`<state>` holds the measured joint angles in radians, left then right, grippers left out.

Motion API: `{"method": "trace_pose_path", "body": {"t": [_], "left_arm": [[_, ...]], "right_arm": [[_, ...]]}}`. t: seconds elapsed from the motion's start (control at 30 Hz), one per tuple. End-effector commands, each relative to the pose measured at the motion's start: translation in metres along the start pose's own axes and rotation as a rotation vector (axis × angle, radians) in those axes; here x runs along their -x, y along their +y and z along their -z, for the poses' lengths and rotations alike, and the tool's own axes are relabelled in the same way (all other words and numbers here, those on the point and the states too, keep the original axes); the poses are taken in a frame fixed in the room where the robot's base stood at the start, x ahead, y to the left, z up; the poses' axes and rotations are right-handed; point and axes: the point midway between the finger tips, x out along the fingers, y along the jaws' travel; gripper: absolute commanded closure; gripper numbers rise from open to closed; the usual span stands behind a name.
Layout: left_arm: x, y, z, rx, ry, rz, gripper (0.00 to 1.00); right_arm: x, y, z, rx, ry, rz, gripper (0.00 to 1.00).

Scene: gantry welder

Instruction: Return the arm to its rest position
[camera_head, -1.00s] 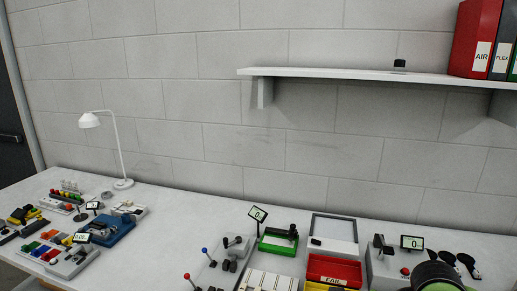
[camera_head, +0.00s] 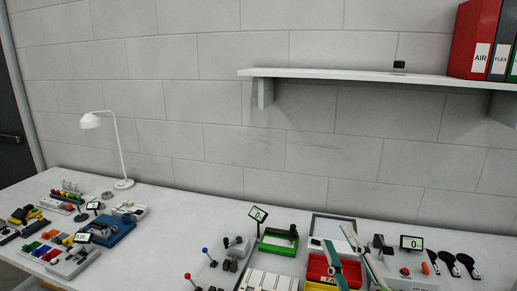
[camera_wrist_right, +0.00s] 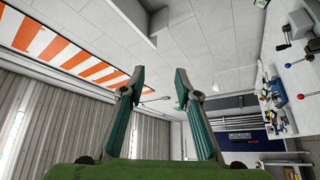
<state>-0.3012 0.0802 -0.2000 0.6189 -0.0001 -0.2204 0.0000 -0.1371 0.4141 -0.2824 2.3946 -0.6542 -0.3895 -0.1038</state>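My right gripper (camera_head: 338,237) is at the bottom right of the head view, fingers pointing up, in front of the red FAIL bin (camera_head: 316,268) and partly covering it. In the right wrist view the two teal-padded fingers (camera_wrist_right: 159,75) stand apart with nothing between them. I cannot tell its exact height above the bench. My left gripper is not in view.
The white bench (camera_head: 180,232) is crowded in front of the gripper: a green-framed fixture (camera_head: 278,243), a display box (camera_head: 411,243) and black-handled tools (camera_head: 466,262). A desk lamp (camera_head: 121,150) stands left. A wall shelf (camera_head: 350,75) overhangs the right side.

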Motion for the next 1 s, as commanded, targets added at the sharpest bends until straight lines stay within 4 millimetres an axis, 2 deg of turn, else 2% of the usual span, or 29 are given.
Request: {"method": "trace_pose_path", "body": {"t": [0.03,0.1,0.17,0.2,0.27,0.3,0.4,0.5,0.77,0.8,1.0], "left_arm": [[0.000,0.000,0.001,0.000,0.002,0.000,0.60],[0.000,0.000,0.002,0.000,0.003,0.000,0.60],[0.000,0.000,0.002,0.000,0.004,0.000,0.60],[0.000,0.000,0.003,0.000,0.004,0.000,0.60],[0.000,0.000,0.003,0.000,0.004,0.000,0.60],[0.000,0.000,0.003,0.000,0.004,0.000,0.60],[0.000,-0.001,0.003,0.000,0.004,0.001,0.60],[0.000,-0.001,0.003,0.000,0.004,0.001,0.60],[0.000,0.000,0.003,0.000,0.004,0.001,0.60],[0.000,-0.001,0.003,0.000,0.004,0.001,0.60],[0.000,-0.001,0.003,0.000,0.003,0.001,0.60]], "right_arm": [[0.012,-0.018,-0.034,-0.096,-0.141,0.045,0.70],[0.035,-0.043,-0.075,-0.212,-0.326,0.109,0.70],[0.060,-0.069,-0.105,-0.301,-0.477,0.170,0.70],[0.080,-0.087,-0.121,-0.358,-0.573,0.212,0.70],[0.112,-0.113,-0.140,-0.437,-0.714,0.277,0.70],[0.134,-0.129,-0.149,-0.485,-0.801,0.321,0.70],[0.189,-0.165,-0.160,-0.583,-0.994,0.427,0.70],[0.237,-0.191,-0.160,-0.657,-1.147,0.517,0.70],[0.340,-0.230,-0.135,-0.790,-1.449,0.731,0.70],[0.346,-0.238,-0.137,-0.795,-1.470,0.747,0.70],[0.352,-0.293,-0.173,-0.782,-1.484,0.760,0.70]]}}
